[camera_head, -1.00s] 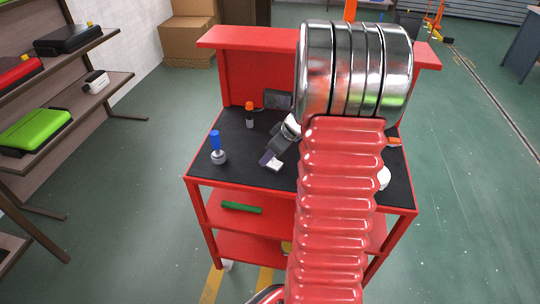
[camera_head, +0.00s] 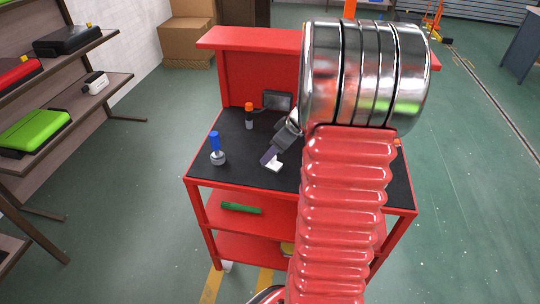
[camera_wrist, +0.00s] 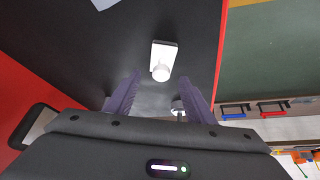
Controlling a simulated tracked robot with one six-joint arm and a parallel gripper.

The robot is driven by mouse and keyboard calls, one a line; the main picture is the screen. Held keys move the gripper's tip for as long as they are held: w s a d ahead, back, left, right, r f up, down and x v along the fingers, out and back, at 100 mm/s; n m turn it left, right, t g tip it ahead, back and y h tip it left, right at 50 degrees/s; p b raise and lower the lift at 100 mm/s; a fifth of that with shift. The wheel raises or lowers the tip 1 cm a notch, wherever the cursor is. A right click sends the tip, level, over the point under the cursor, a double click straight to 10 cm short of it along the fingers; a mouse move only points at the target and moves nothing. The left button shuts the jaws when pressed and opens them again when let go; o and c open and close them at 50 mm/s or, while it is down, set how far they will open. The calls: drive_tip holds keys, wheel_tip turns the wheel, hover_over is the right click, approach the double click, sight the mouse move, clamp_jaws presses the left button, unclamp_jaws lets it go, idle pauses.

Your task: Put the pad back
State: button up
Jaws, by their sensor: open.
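No object is clearly marked as the pad. A small white rectangular piece with a round knob (camera_wrist: 165,50) lies on the cart's black top, and it also shows in the head view (camera_head: 277,165). My gripper (camera_head: 267,157) is low over the black top beside this white piece. In the wrist view my gripper's purple fingers (camera_wrist: 160,84) are apart with nothing held between them. The white piece lies just beyond their tips. A dark flat device (camera_head: 277,100) stands at the cart's back panel.
A green bar (camera_head: 240,208) lies on the shelf below. My arm hides the cart's right side. A shelf rack (camera_head: 82,93) stands left.

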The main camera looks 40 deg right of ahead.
drive_tip(key=v, duration=0.8)
drive_tip(key=shift+r, duration=0.35)
drive_tip(key=shift+s, duration=0.15)
drive_tip(key=s+a+r+m+g, duration=0.1)
drive_tip(key=a+r, duration=0.2)
drive_tip(key=a, duration=0.7)
drive_tip(key=s+a+r, duration=0.1)
drive_tip(key=a+r, duration=0.2)
drive_tip(key=a, duration=0.6)
drive_tip(key=s+a+r+m+t+h, duration=0.1)
drive_tip(key=s+a+m, duration=0.1)
drive_tip(key=s+a, duration=0.8)
drive_tip(key=a, duration=0.3)
drive_tip(key=shift+a+r+h, duration=0.2)
drive_tip(key=shift+h, duration=0.1)
drive_tip(key=shift+c, duration=0.7)
